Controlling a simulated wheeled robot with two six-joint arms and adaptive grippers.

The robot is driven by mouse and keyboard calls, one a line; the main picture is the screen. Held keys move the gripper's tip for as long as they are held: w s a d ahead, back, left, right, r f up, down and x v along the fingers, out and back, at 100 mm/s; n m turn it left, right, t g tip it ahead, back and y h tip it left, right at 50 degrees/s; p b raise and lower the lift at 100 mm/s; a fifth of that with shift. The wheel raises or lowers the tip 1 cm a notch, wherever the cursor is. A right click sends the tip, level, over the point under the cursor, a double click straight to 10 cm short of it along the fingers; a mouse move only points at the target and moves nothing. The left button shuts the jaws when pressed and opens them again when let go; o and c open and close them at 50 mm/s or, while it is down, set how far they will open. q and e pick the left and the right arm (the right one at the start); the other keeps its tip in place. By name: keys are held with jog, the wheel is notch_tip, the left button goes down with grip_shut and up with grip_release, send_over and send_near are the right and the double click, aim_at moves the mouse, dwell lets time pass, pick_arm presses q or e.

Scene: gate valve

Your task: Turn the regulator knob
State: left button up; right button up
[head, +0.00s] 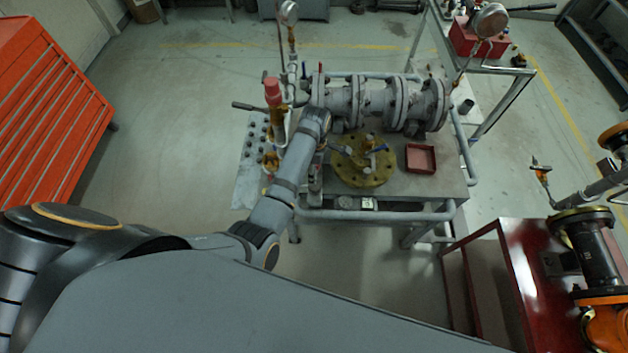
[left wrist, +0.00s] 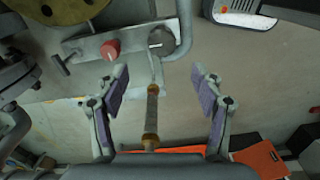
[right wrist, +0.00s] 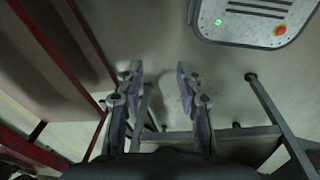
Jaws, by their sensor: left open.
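The red regulator knob (head: 272,92) stands upright on a yellow-brass body at the left end of the bench in the head view. In the left wrist view a red knob (left wrist: 110,49) shows beyond the left fingertip, apart from it. My left gripper (left wrist: 161,84) is open, with a brass-and-grey rod (left wrist: 152,112) showing between its fingers; I cannot tell if they are level with it. In the head view my left arm reaches over the bench's left side, and its fingers are hard to make out. My right gripper (right wrist: 158,84) is open and empty above the floor.
Flanged grey pipework (head: 375,100) runs along the back of the bench. A yellow flange disc (head: 362,172) and a red tray (head: 420,158) lie in front. A gauge (head: 289,12) rises behind the knob. An orange cabinet (head: 45,110) stands left; a red stand (head: 495,260) is at right.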

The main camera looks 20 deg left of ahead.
pick_arm(q)
send_over(315, 189)
jog(key=f, duration=0.5)
jog(key=shift+w+a+f, duration=0.1)
jog(key=shift+w+a, duration=0.2)
jog(key=shift+w, duration=0.1)
jog(key=f+b, duration=0.4)
jog(key=f, duration=0.1)
jog(key=shift+w+f, duration=0.2)
jog(key=shift+b, duration=0.3)
pick_arm(e)
jog(key=f, duration=0.4)
jog(key=shift+a+f, duration=0.3)
jog(key=shift+f, duration=0.05)
pick_arm(q)
jog(key=shift+s, duration=0.1)
pick_arm(e)
jog(key=shift+d+r, duration=0.1)
jog(key=shift+d, duration=0.05)
pick_arm(q)
jog(key=c, duration=1.1)
jog(key=shift+c, duration=0.2)
